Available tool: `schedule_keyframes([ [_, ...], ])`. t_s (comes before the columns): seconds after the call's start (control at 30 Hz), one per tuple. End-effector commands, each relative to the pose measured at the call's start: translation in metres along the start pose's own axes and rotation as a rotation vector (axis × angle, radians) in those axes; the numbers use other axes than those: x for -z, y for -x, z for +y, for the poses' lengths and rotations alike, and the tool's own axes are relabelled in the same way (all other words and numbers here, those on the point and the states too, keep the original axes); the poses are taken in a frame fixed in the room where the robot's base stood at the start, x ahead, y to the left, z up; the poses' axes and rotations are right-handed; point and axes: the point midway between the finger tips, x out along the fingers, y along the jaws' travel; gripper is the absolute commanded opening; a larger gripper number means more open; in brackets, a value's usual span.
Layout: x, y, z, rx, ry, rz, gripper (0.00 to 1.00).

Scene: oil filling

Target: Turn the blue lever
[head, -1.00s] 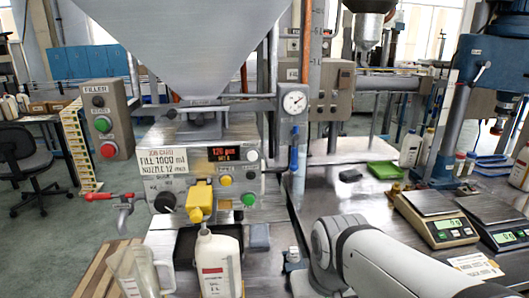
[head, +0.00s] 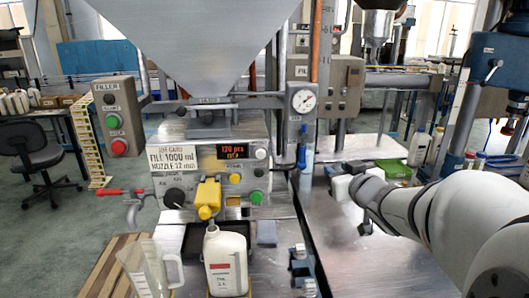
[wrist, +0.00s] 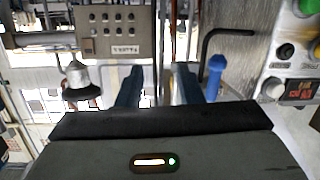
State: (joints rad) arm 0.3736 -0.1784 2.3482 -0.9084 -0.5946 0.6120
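The blue lever (head: 302,157) hangs down below the round gauge, at the right side of the filling machine (head: 210,165). In the wrist view the blue lever (wrist: 214,77) stands just right of my gripper's right finger. My gripper (wrist: 158,85) is open there, with two dark blue fingers apart and nothing between them. The lever is outside the fingers, and I cannot tell how far off in depth. In the head view the end of my arm is right of the lever, and the fingers are hard to make out.
The gauge (head: 303,100) and an upright pipe stand close to the lever. A white bottle (head: 226,262) stands below the yellow nozzle (head: 208,197), with a clear jug (head: 146,268) at its left. A green tray (head: 394,168) lies on the bench behind my arm.

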Motion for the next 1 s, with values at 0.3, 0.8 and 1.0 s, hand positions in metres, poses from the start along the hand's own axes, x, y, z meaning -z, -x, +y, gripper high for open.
schedule_keyframes([
  [0.3, 0.024, 0.009, -0.030, 0.400, -0.047, 0.189, 0.33],
  [0.8, 0.036, -0.028, -0.062, 0.487, -0.065, 0.206, 0.33],
  [1.0, 0.041, -0.048, -0.071, 0.484, -0.065, 0.207, 0.33],
])
